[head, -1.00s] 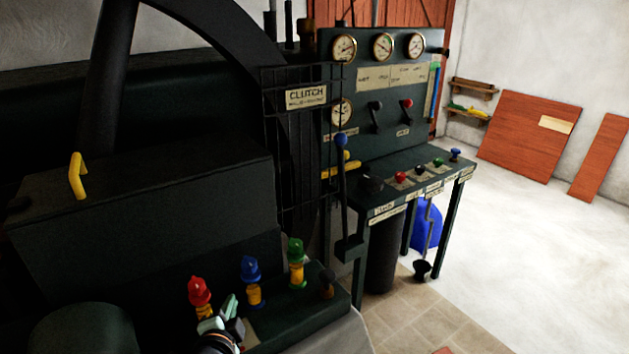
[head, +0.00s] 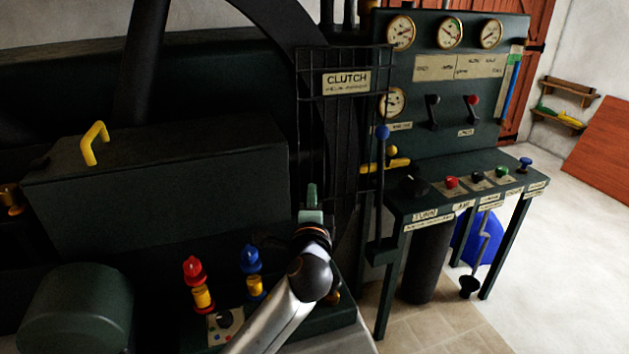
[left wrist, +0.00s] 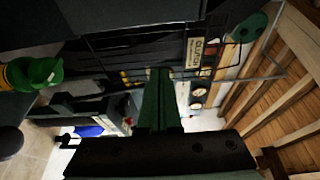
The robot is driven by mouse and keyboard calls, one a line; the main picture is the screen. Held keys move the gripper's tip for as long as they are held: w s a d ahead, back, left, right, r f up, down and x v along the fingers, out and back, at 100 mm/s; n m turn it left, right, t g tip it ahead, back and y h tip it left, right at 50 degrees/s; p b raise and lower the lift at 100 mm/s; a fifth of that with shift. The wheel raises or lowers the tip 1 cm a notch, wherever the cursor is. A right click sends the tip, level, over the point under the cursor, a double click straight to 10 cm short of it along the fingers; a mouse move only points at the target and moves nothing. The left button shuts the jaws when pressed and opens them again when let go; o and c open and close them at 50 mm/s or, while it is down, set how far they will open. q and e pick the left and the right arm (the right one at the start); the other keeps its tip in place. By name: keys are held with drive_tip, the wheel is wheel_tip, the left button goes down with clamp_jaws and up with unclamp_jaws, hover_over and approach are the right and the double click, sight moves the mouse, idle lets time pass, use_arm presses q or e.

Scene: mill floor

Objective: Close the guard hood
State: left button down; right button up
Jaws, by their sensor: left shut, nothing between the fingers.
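A dark box-shaped hood (head: 160,170) with a yellow handle (head: 95,143) sits on the machine at left in the head view. I take it for the guard hood; whether it is fully down I cannot tell. My left gripper (head: 313,200) is to the right of the hood, in front of the wire cage, well apart from the yellow handle. Its green fingers are shut and empty, and they also show in the left wrist view (left wrist: 160,85). My right gripper is not in view.
A red-topped fitting (head: 198,285) and a blue-topped one (head: 252,270) stand below the hood. The wire cage (head: 343,125) bears a CLUTCH sign. A blue-knobbed lever (head: 382,170) stands before the control desk (head: 470,180). A green-topped fitting (left wrist: 35,73) shows in the wrist view.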

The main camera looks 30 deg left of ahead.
use_arm(q)
drive_tip(key=w+a+p, duration=0.1)
drive_tip(key=w+a, duration=0.4)
drive_tip(key=a, duration=0.2)
drive_tip(key=shift+a+p, duration=0.35)
drive_tip(key=shift+p, duration=0.05)
idle(0.4)
